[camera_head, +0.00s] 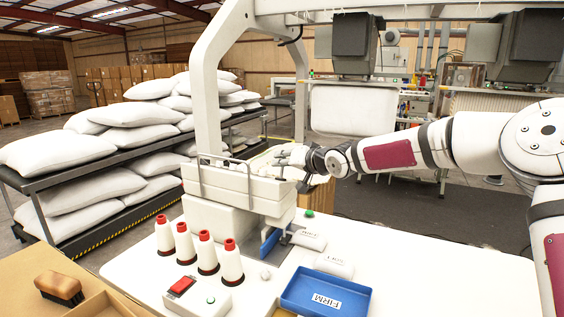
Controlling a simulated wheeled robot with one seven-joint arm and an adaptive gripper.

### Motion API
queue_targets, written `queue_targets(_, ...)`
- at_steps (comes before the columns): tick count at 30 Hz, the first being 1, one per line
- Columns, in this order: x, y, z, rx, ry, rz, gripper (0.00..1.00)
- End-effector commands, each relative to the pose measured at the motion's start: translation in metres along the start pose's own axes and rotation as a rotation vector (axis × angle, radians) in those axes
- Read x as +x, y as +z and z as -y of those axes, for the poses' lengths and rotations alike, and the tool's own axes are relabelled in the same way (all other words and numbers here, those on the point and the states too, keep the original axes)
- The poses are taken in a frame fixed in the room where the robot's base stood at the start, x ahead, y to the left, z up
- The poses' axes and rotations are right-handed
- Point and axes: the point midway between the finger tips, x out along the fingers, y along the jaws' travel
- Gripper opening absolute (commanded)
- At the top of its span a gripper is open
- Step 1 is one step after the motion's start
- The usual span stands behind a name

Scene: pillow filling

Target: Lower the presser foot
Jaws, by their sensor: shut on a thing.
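A white machine head (238,187) stands on the white table at the centre of the head view, under a tall white arch. My arm reaches in from the right, and my gripper (284,156) is at the right upper side of the machine head. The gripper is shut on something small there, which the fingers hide. I cannot make out the presser foot or its lever clearly. A blue part (270,243) shows low at the front of the machine head, below my gripper.
Several thread cones with red tops (205,252) stand front left of the machine. A red-topped switch box (189,291), a blue tray marked FIRM (325,292) and white labelled packets (309,240) lie nearby. A brush (59,288) is at lower left. The table's right side is clear.

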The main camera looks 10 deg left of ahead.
Motion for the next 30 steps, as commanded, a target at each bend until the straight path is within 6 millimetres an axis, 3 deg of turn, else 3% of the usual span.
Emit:
queue_targets(15, 0.010, -0.001, -0.013, 0.221, 0.006, 0.143, 0.00)
queue_targets(30, 0.010, -0.001, -0.015, 0.265, 0.008, 0.172, 0.00)
